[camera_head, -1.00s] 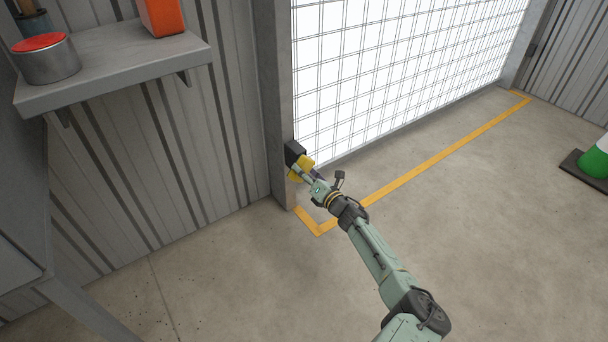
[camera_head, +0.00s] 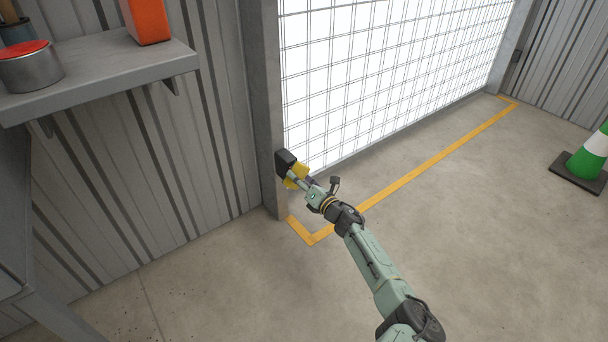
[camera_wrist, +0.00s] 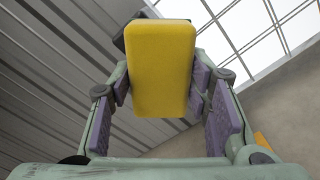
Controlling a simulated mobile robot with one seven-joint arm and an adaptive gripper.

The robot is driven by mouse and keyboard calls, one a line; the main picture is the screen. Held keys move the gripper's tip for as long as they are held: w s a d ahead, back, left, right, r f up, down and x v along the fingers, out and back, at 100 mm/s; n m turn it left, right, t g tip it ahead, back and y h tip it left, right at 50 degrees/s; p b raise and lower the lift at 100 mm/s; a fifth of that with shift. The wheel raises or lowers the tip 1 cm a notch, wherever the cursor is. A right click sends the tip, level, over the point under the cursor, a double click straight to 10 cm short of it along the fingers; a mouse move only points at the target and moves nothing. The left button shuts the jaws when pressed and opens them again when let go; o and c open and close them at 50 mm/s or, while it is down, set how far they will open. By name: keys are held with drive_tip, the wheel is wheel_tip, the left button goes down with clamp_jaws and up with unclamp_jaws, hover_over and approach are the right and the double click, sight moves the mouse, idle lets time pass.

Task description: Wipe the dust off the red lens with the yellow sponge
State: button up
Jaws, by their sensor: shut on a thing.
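My gripper (camera_head: 304,184) is shut on the yellow sponge (camera_wrist: 161,68), which sits between the two purple-padded fingers in the wrist view. In the head view the yellow sponge (camera_head: 296,176) is up against or very close to a black box-like housing (camera_head: 285,161) on the grey post at the mesh door's lower left. In the wrist view a dark edge of the housing (camera_wrist: 119,42) shows behind the sponge. No red lens is visible; the housing's front is hidden behind the sponge and gripper. I cannot tell whether sponge and housing touch.
The grey post (camera_head: 265,120) stands between the corrugated wall and the bright mesh door (camera_head: 390,80). A shelf (camera_head: 110,78) at upper left holds a red-topped tin (camera_head: 30,70) and an orange box (camera_head: 148,20). A green-and-white cone (camera_head: 590,158) stands at right. The floor around my arm is clear.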

drive_tip(key=shift+s+a, duration=0.25)
drive_tip(key=shift+a, duration=0.35)
drive_tip(key=shift+s+a, duration=0.25)
drive_tip(key=shift+a, duration=0.35)
drive_tip(key=shift+c, duration=0.9)
drive_tip(key=p+v, duration=0.4)
drive_tip(key=v, duration=0.2)
drive_tip(key=shift+d+p, duration=0.3)
drive_tip(key=shift+p, duration=0.05)
drive_tip(key=shift+w, duration=0.1)
